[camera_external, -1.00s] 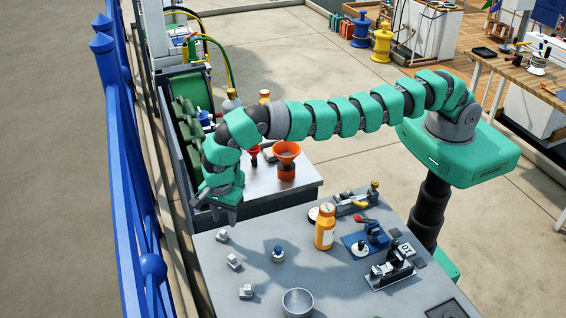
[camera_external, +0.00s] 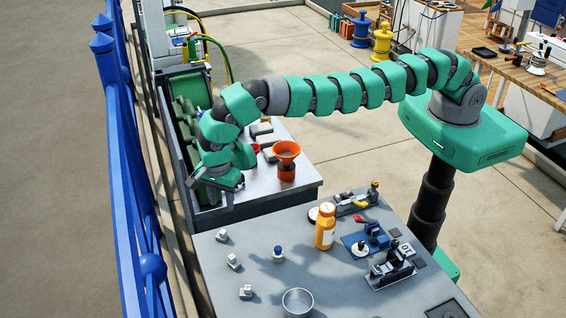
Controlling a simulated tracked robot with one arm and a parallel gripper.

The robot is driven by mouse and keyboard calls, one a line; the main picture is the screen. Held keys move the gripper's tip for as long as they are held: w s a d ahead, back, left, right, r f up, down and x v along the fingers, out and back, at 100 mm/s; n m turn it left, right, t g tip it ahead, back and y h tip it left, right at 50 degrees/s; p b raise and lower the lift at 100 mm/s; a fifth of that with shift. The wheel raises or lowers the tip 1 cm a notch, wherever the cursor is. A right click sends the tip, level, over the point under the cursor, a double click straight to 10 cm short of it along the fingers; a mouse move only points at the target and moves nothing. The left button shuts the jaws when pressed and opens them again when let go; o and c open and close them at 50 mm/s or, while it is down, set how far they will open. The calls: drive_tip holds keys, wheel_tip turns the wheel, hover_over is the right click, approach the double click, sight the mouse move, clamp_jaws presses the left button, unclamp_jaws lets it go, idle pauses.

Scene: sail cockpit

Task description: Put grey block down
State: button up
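My gripper (camera_external: 214,184) hangs over the left edge of the far workbench (camera_external: 303,188), in front of a dark rack. It is small and partly hidden by its own wrist, so I cannot tell whether its fingers are apart or hold anything. Several small light grey blocks lie apart on the near table, including one at the back (camera_external: 222,236), one in the middle (camera_external: 234,261) and one at the front (camera_external: 246,292). Pale flat blocks (camera_external: 267,140) also lie on the far workbench, partly hidden behind the arm. I cannot tell which block is the task's grey block.
An orange funnel (camera_external: 286,152) stands on the far workbench. The near table (camera_external: 252,236) holds a blue-topped piece (camera_external: 278,254), an orange bottle (camera_external: 325,227), a metal cup (camera_external: 298,301) and a blue tool (camera_external: 376,234). A blue fence (camera_external: 118,120) runs along the left.

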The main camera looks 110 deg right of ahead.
wheel_tip(320, 180, up, 24)
drive_tip(key=w+n+t, duration=0.3)
drive_tip(key=n+t, duration=0.1)
drive_tip(key=n, duration=0.3)
drive_tip(key=s+r+n+t, duration=0.2)
drive_tip(key=s+r+n, duration=0.1)
drive_tip(key=r, duration=0.8)
drive_tip(key=s+r+n+t, duration=0.2)
drive_tip(key=s+r+n, duration=0.1)
drive_tip(key=r, duration=0.7)
drive_tip(key=s+r+n+t, duration=0.7)
drive_tip(key=s+r+n, duration=0.7)
drive_tip(key=s+r, duration=1.3)
drive_tip(key=s, duration=0.3)
drive_tip(key=shift+d+r, duration=0.25)
drive_tip(key=shift+d, duration=0.1)
